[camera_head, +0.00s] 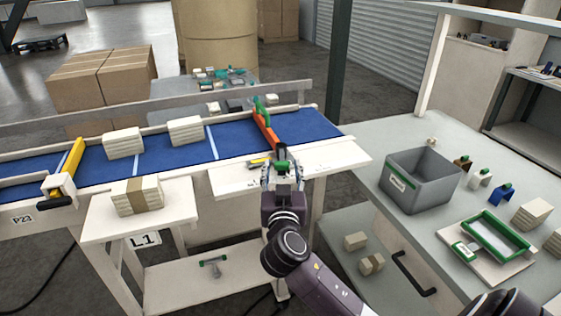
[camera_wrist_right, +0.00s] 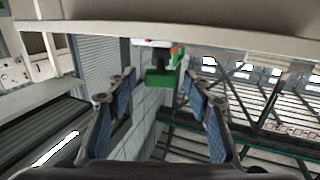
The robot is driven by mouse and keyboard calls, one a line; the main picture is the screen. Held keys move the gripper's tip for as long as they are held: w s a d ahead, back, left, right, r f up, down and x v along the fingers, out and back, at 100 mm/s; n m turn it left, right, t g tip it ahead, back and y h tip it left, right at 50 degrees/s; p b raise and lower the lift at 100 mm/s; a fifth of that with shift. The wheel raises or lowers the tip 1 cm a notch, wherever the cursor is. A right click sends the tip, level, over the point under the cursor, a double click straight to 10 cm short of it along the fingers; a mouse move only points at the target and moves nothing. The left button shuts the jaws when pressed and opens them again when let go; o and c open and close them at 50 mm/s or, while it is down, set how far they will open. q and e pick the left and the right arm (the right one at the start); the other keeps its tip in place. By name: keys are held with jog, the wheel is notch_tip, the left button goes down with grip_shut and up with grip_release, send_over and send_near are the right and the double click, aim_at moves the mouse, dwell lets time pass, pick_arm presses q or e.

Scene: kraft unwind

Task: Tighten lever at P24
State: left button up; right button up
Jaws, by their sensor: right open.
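My right gripper (camera_head: 283,168) is open at the front edge of the conveyor, just below the orange guide bar (camera_head: 264,130). A small green lever (camera_head: 282,163) sits at the near end of that bar. In the right wrist view the green lever (camera_wrist_right: 160,79) lies between the two spread, blue-padded fingers (camera_wrist_right: 160,85), with a gap on both sides. No P24 label is readable; the gripper covers part of this spot. A yellow guide bar (camera_head: 71,158) with a black lever (camera_head: 62,202) stands at P23. My left gripper is not in view.
The blue conveyor (camera_head: 180,149) carries stacks of pale sheets. A white stand (camera_head: 90,222) marked L1 holds a banded stack (camera_head: 136,196).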

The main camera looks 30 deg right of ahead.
jog(key=shift+x, duration=0.85)
jog(key=shift+c, duration=0.4)
grip_shut()
